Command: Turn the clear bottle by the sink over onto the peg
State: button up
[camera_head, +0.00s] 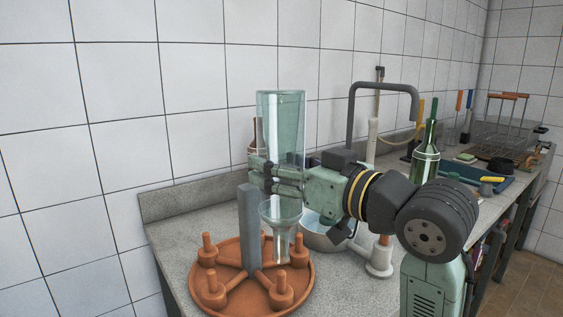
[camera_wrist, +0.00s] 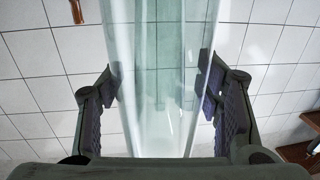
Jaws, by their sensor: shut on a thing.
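The clear bottle (camera_head: 281,120) is upside down in the head view, with its wide base up and its neck pointing down. My gripper (camera_head: 272,178) is shut on its body from the right. In the wrist view the clear bottle (camera_wrist: 158,60) fills the space between the two fingers of my gripper (camera_wrist: 158,88). The neck hangs over the right side of a round terracotta rack (camera_head: 234,294) with several upright pegs. The mouth is close to the right-hand pegs (camera_head: 299,246); I cannot tell whether it is around one or apart.
A grey post (camera_head: 249,225) rises from the rack, just left of the bottle. A brown bottle (camera_head: 254,138) is partly hidden behind. The tiled wall is close behind.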

aim_at(281, 208)
jog(key=shift+f+b, duration=0.3)
jog(key=shift+f, duration=0.35)
jog(key=shift+f+b, duration=2.3)
jog(key=shift+f, duration=0.75)
dwell(0.7)
jog(key=o, duration=1.7)
jog(key=shift+c, duration=0.2)
jog(key=v, duration=1.2)
jog(key=shift+s, duration=0.1)
